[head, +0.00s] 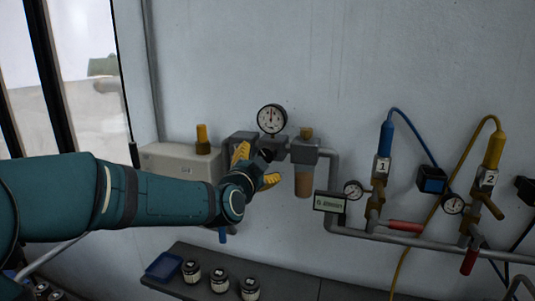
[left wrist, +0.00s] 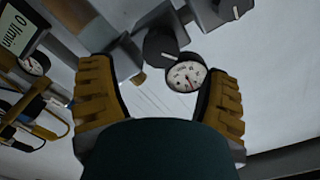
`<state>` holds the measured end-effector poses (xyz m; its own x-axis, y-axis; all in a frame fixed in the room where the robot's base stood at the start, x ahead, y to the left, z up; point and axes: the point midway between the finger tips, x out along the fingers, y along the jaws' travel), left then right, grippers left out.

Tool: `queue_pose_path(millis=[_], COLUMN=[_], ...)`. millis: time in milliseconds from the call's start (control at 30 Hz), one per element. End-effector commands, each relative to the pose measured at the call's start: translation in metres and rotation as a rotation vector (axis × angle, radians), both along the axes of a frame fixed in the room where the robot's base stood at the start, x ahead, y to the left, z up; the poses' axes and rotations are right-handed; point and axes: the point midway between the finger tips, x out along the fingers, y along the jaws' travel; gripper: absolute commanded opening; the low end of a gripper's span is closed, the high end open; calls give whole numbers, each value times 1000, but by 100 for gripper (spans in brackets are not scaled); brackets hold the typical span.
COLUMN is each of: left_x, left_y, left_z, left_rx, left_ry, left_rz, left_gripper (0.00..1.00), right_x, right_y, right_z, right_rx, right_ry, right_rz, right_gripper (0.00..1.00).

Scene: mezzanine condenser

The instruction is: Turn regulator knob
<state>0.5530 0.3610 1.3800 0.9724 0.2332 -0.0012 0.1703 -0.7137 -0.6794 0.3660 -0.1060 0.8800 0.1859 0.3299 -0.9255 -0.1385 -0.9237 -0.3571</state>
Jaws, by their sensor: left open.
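The regulator knob (left wrist: 160,45) is dark and round with a white mark, above the gap between my fingertips in the left wrist view. In the head view a dark part (head: 266,155) shows at my fingers, mostly hidden. A round white gauge (head: 271,119) stands above the regulator; it also shows in the left wrist view (left wrist: 187,77). My left gripper (head: 258,166) is open, its yellow fingers spread at the regulator. In the left wrist view the gripper (left wrist: 155,66) holds nothing. I cannot tell whether the fingers touch the knob. My right gripper is not in view.
A filter bowl (head: 304,182) hangs right of the regulator, beside a small display (head: 330,202). Blue valve 1 (head: 385,150) and yellow valve 2 (head: 491,160) stand farther right. A shelf (head: 290,288) with several jars and a blue tray (head: 163,266) lies below.

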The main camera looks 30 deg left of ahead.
Motion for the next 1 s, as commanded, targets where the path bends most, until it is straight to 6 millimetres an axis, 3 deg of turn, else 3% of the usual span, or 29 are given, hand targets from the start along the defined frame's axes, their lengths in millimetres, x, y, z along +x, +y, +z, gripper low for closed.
queue_pose_path(millis=[100,333,800,867,1000], left_x=[22,52,63,62,62], left_y=[5,13,15,15,15], left_z=[0,0,0,0,0], left_rx=[0,0,0,0,0], left_ry=[1,1,0,0,0], left_rz=[0,0,0,0,0], left_gripper=[77,77,77,60,11], right_x=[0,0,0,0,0], right_y=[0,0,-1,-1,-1], right_z=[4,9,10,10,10], right_rx=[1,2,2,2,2], right_ry=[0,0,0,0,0], right_rz=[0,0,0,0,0], right_gripper=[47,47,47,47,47])
